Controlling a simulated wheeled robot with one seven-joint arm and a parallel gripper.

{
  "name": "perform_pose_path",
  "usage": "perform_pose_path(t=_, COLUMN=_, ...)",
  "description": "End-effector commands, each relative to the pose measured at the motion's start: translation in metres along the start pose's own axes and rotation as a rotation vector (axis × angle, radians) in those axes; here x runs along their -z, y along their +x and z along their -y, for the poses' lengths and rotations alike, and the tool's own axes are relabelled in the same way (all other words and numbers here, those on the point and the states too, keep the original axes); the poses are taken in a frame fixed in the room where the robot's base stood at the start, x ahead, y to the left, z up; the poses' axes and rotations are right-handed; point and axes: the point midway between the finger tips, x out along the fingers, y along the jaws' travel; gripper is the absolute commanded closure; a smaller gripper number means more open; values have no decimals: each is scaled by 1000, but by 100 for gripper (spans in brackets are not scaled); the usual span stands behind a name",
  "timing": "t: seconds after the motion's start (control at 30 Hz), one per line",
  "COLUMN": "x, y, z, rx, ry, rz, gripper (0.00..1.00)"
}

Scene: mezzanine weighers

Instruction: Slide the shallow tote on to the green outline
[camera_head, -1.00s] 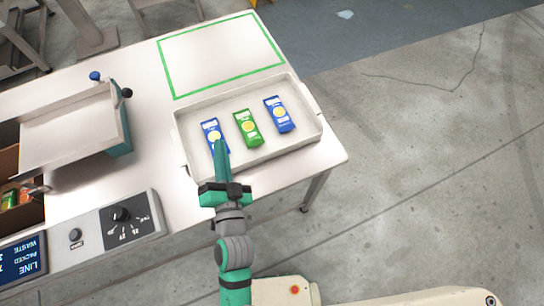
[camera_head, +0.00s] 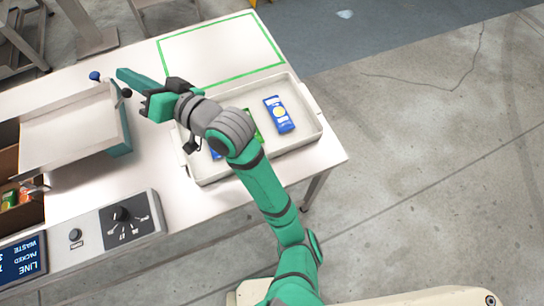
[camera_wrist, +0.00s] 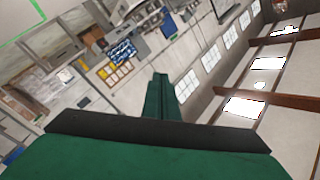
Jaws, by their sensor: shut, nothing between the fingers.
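The shallow tote (camera_head: 303,139) is a pale tray near the right end of the white table. It holds a blue packet (camera_head: 279,114), a green packet (camera_head: 258,127) mostly covered by my arm, and another blue packet (camera_head: 215,154) of which only a bit shows. The green outline (camera_head: 222,39) is a rectangle taped on the table behind the tote, and its inside is bare. My gripper (camera_head: 122,75) is shut and empty, left of the tote and above the table, by the outline's near left corner. In the wrist view, green fingers (camera_wrist: 159,98) point out into the room.
A control panel with a dial (camera_head: 121,214) lies at the table's front. The table's right edge is close to the tote, with open floor (camera_head: 430,150) beyond.

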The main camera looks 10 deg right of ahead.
Motion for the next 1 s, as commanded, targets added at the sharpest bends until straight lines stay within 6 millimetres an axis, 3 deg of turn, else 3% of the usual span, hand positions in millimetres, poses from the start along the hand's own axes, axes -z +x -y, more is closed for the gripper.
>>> perform_pose_path(t=0.27, x=-41, y=-16, z=-22, rx=-105, ry=-95, rz=349, gripper=100)
perform_pose_path(t=0.47, x=-74, y=-58, z=-65, rx=-266, ry=-134, rz=608, gripper=100)
perform_pose_path(t=0.67, x=-96, y=-130, z=-118, rx=-492, ry=-143, rz=861, gripper=100)
perform_pose_path(t=0.8, x=-101, y=-194, z=-153, rx=-676, ry=-128, rz=1025, gripper=100)
perform_pose_path(t=1.0, x=-98, y=-277, z=-182, rx=-898, ry=-86, rz=1193, gripper=100)
